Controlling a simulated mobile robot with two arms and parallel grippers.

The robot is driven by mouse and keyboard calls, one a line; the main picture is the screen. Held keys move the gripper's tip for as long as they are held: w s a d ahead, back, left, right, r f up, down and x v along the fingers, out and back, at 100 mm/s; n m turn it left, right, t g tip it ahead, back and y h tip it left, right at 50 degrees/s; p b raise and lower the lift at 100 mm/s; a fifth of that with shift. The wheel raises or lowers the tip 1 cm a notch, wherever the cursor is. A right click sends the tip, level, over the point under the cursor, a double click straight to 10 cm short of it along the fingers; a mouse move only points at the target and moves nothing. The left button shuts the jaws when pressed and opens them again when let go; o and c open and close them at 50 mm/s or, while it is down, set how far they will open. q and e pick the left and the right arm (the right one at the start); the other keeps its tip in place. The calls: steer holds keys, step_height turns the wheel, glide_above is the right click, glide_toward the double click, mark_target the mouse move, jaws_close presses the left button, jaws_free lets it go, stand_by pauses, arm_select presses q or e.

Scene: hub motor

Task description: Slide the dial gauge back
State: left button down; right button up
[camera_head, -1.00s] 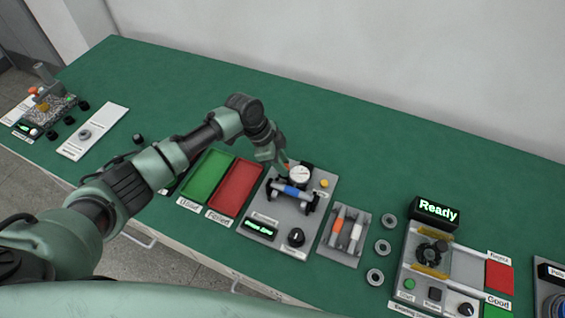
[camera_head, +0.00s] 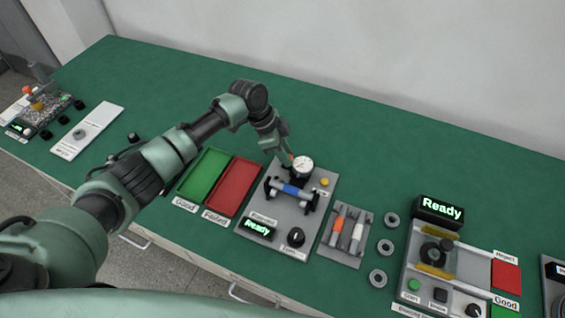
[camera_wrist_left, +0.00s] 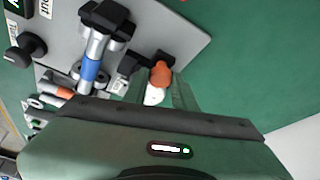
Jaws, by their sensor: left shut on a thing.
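The dial gauge (camera_head: 302,166) is a round white-faced dial at the back of a grey station plate (camera_head: 276,227). A shaft with a blue middle (camera_head: 291,189) lies across black supports in front of it. My left gripper (camera_head: 290,160) is at the left side of the gauge, shut on its orange knob. The left wrist view shows the orange knob (camera_wrist_left: 160,75) between the fingers, with a white part just below it. The gauge's dial face is mostly hidden there. My right gripper is not in view.
The station display (camera_head: 258,228) reads Ready, with a dark knob (camera_head: 296,237) beside it. Green (camera_head: 206,175) and red (camera_head: 235,187) trays lie to the left. The green table behind is clear.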

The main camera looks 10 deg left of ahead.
arm_select(q)
steer(key=shift+w+r, duration=0.15)
steer(key=shift+r, duration=0.05)
steer(key=c, duration=1.3)
jaws_free()
steer(key=shift+w, duration=0.1)
steer(key=shift+o, duration=0.7)
steer(key=shift+f, duration=0.15)
steer(key=b+v, duration=0.1)
steer(key=v, duration=0.6)
steer(key=shift+r, duration=0.4)
steer(key=shift+a, duration=0.1)
